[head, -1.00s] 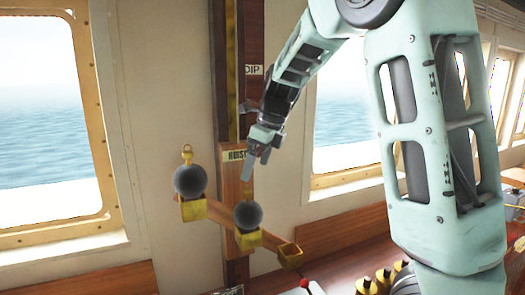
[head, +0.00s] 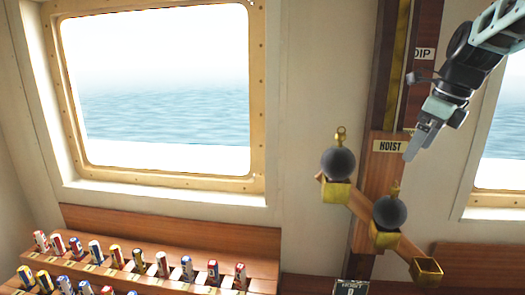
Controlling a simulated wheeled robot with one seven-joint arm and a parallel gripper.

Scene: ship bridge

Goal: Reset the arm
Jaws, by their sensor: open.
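My gripper (head: 416,146) is at the right of the head view, at the end of my arm, pointing down and left. It is open and holds nothing that I can see. It is in front of the wooden post, beside the HOIST plate (head: 390,146). Two dark balls with brass rings sit in brass cups on a slanted wooden arm (head: 361,208): one ball (head: 338,163) at the upper left, the other ball (head: 390,211) below my gripper. My gripper looks apart from both balls. The brass cup (head: 426,271) at the lower right end is empty.
A wooden rack (head: 205,274) at the lower left holds several small coloured rolls in rows. A brass-framed window (head: 258,90) is on the wall above it. The wall between window and post is clear.

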